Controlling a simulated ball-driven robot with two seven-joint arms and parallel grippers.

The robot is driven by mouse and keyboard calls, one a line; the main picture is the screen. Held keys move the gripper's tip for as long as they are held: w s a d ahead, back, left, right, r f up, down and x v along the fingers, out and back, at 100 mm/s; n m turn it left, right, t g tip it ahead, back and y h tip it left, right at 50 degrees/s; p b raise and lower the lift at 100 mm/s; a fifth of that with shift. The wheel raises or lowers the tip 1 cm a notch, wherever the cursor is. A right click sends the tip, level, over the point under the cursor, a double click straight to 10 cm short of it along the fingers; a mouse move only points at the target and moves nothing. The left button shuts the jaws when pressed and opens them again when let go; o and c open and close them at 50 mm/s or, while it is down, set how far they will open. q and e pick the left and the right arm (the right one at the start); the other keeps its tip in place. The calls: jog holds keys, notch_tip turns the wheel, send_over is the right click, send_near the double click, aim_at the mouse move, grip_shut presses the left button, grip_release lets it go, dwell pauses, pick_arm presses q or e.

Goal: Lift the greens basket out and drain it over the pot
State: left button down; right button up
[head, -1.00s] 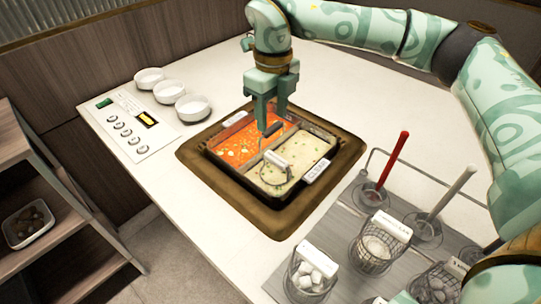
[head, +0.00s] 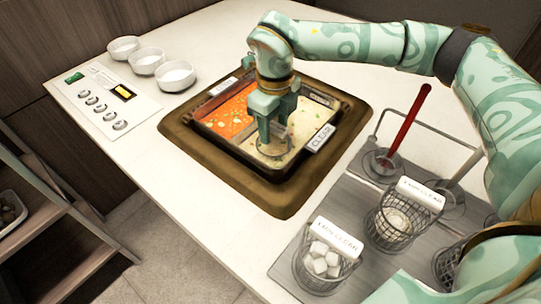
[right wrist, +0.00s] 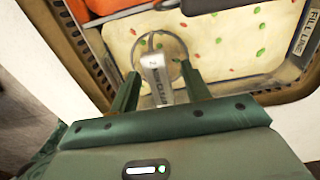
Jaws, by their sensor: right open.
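The square pot in its brown surround (head: 232,184) has an orange-red broth (head: 232,115) on the left and a pale broth (head: 305,118) on the right. A round wire basket (head: 268,152) sits sunk in the pale broth. In the right wrist view its thin round rim (right wrist: 186,62) and pale labelled handle (right wrist: 157,75) show. The label is too blurred to read, and any greens inside cannot be made out. My right gripper (head: 272,138) points down over this basket, open, with its fingers on either side of the handle. My left gripper is out of view.
A CLEAR tag (head: 320,138) sits on the pot's right edge. Wire baskets, one with white cubes (head: 320,260) and one beside it (head: 393,222), stand on a grey rack at right with a red ladle (head: 408,130). White bowls (head: 147,62) and a button panel (head: 103,98) lie left.

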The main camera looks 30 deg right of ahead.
jog(key=shift+f, duration=0.55)
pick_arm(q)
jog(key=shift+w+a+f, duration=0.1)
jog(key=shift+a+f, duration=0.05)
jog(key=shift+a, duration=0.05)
pick_arm(e)
jog(key=shift+r, duration=0.15)
grip_shut()
